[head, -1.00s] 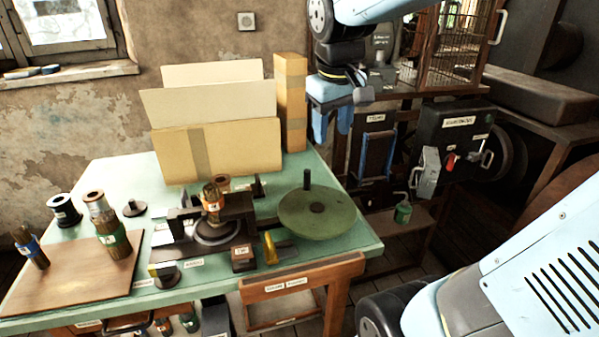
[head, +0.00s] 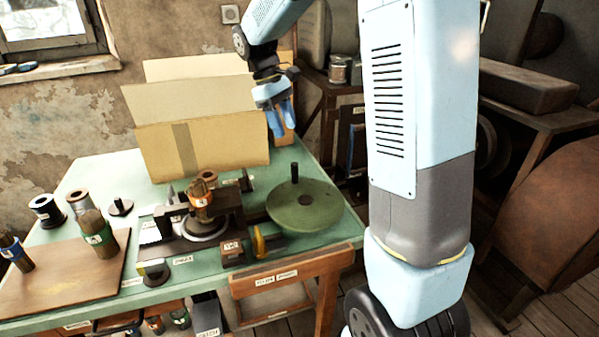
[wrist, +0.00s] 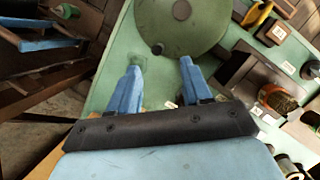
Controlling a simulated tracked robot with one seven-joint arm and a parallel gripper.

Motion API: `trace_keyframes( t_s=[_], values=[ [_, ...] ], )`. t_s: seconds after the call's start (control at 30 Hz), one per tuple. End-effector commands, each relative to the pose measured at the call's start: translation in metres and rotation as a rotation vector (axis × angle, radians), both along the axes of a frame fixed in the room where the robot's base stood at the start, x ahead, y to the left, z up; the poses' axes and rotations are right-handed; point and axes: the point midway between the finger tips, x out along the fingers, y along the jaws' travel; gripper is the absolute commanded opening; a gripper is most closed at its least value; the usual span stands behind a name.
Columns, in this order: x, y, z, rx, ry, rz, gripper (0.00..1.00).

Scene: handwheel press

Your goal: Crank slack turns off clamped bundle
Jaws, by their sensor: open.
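The green handwheel (head: 318,207) lies flat at the right end of the green bench, with a dark upright crank knob (head: 294,172) near its far rim. To its left, the clamped bundle (head: 201,199) stands upright in the dark press (head: 178,228). My gripper (head: 281,122) is open and empty, pointing down above and behind the wheel, apart from it. In the wrist view the blue fingers (wrist: 157,82) are spread, with the wheel (wrist: 180,22) and its knob (wrist: 158,48) beyond them. The bundle (wrist: 278,98) shows at the right there.
Tall cardboard sheets (head: 198,150) stand at the back of the bench, close to my gripper. A wooden board (head: 60,270) with bundles is at the left, near dark spools (head: 46,211). A yellow-ended tool (head: 259,242) lies in front of the wheel.

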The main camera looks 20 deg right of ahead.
Motion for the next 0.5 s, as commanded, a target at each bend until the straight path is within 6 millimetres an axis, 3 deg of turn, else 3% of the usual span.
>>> trace_keyframes(
  t_s=[0.2, 0.5],
  values=[
    [0.022, 0.004, -0.021, -0.012, 0.072, 0.055, 0.49],
    [0.024, 0.002, -0.037, -0.016, 0.095, 0.069, 0.49]
  ],
)
